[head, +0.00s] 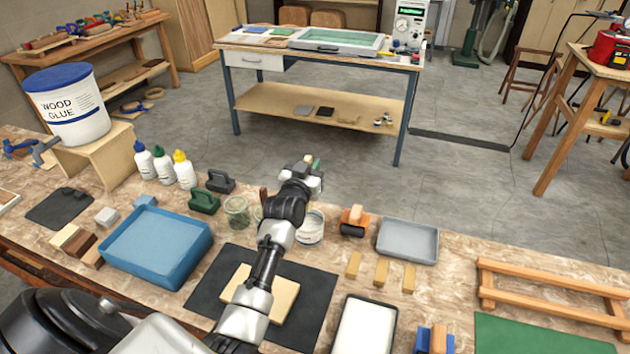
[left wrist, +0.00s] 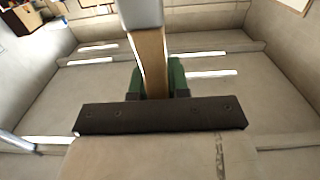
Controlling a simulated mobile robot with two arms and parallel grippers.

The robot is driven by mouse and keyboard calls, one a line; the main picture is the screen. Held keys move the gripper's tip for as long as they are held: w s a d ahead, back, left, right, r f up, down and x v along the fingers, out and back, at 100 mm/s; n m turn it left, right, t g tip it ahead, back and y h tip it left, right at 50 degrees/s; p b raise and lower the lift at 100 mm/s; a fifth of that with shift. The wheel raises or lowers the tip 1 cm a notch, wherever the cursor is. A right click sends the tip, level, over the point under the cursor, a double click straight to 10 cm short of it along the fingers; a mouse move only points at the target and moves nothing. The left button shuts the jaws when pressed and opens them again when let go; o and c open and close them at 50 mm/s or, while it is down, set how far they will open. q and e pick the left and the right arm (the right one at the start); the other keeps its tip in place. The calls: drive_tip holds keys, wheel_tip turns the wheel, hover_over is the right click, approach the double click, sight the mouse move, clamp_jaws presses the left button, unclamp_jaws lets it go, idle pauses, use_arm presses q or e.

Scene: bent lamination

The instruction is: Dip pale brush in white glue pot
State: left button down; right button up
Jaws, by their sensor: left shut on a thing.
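My left gripper (head: 309,165) is held up past the far edge of the bench, farther out than the white glue pot. It is shut on the pale brush, seen in the left wrist view as a tan wooden handle (left wrist: 150,62) between green fingers, with a light grey part above it. In the head view the brush is small and hard to make out. The white glue pot (head: 311,230) stands on the bench near its far edge, just right of my left arm, which partly covers it. The brush is apart from the pot. My right gripper is not in view.
Left of my arm are a glass jar (head: 236,211), green and dark clamps, glue bottles (head: 163,165) and a blue tray (head: 158,243). Right of the pot are an orange-handled roller (head: 354,221), wood blocks (head: 381,272) and a grey tray (head: 408,241).

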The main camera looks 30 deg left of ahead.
use_arm(q)
drive_tip(key=shift+s+f+b, duration=0.2)
drive_tip(key=shift+f+b, duration=0.5)
drive_tip(key=shift+b, duration=0.35)
wheel_tip(320, 180, down, 3)
drive_tip(key=shift+w+r+b, duration=0.1)
drive_tip(key=shift+w+b, duration=0.05)
drive_tip(key=shift+b, duration=1.1)
drive_tip(key=shift+f+b, duration=0.5)
drive_tip(key=shift+f, duration=0.25)
drive_tip(key=shift+f+b, duration=1.9)
drive_tip(key=shift+f, duration=0.9)
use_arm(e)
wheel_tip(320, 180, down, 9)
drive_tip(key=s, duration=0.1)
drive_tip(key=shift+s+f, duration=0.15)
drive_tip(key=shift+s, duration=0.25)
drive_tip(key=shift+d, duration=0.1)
use_arm(q)
drive_tip(key=shift+r, duration=0.15)
